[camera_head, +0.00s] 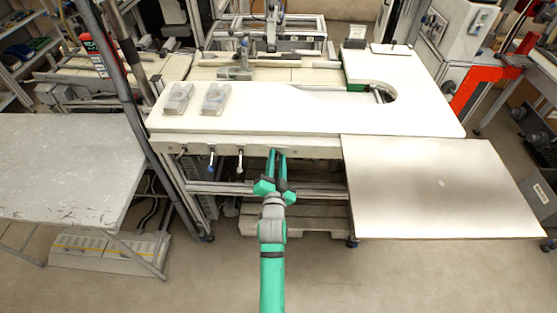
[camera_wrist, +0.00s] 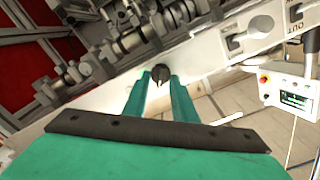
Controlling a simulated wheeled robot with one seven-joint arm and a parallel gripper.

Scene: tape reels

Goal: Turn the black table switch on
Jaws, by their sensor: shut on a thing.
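The black table switch (camera_wrist: 158,74) is a small round dark knob with a pointer-like ridge on the pale front edge of the table (camera_wrist: 108,92). My gripper (camera_wrist: 160,80) is shut on the knob, with one green finger on each side of it. In the head view my gripper (camera_head: 278,152) reaches up to the front rail of the white table (camera_head: 300,122), right of two hanging levers. The switch itself is hidden behind the fingers there. I cannot read which position the switch is in.
A lever with a blue tip (camera_head: 211,160) and another lever (camera_head: 240,158) hang from the rail to the left. A flat pale panel (camera_head: 440,185) juts out at the right. A grey table (camera_head: 65,165) stands at the left. The floor in front is clear.

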